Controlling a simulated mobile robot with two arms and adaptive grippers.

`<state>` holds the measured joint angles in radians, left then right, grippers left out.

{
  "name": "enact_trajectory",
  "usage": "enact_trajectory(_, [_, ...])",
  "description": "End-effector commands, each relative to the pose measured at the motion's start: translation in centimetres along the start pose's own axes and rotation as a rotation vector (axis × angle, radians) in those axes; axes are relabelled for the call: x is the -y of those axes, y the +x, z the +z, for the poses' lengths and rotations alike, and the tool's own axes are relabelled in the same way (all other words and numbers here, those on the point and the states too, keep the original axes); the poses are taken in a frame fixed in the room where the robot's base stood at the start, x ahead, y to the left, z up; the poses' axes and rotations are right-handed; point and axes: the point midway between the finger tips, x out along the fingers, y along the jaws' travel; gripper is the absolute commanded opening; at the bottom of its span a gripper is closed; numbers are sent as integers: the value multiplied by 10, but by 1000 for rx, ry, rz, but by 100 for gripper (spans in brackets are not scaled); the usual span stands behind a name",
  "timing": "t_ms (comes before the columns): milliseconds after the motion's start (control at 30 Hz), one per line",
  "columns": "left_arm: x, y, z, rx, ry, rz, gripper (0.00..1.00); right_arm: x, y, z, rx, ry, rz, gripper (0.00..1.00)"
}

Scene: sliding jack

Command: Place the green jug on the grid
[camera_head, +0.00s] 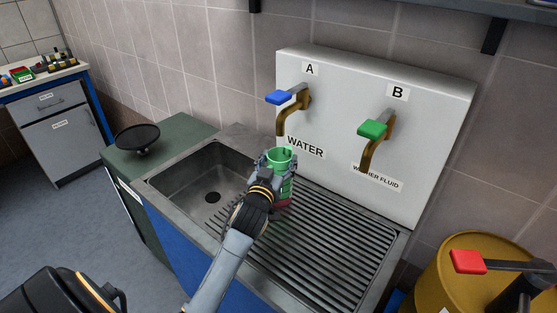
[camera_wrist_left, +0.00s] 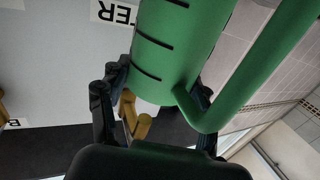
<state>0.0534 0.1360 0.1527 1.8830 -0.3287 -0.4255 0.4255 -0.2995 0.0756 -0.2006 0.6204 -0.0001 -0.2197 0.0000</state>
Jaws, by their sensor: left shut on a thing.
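The green jug (camera_head: 280,157) is upright near the boundary between the sink basin and the ribbed metal grid (camera_head: 340,243). My left gripper (camera_head: 275,177) is shut on the jug and partly covers it in the head view. In the left wrist view the jug (camera_wrist_left: 175,45) fills the upper middle, with its handle on the right and dark level marks on its side. The fingers of my left gripper (camera_wrist_left: 155,95) are on both sides of it. I cannot tell whether the jug's base touches the grid. My right gripper is not in view.
A white panel (camera_head: 440,115) behind the grid carries tap A with a blue handle (camera_head: 279,97) and tap B with a green handle (camera_head: 372,129). The sink basin (camera_head: 190,185) lies left. A yellow barrel (camera_head: 455,280) stands right. Most of the grid is bare.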

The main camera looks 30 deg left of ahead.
Motion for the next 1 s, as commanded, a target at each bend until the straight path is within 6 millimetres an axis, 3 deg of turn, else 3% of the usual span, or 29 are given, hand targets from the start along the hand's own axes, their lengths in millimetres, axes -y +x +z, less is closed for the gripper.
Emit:
enact_trajectory(100, [0, 0, 2, -2, 0, 0, 3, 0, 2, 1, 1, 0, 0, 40])
enact_trajectory(133, [0, 0, 3, 0, 0, 0, 66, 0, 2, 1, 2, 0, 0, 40])
enact_trajectory(233, [0, 0, 2, 0, 0, 0, 86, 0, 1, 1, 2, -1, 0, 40])
enact_trajectory(667, [0, -2, 0, 1, 0, 0, 86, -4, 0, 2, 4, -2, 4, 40])
enact_trajectory(867, [0, -32, 2, 2, 0, 0, 86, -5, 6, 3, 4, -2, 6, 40])
enact_trajectory(1000, [0, -63, 3, 3, -1, 0, 86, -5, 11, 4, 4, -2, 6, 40])
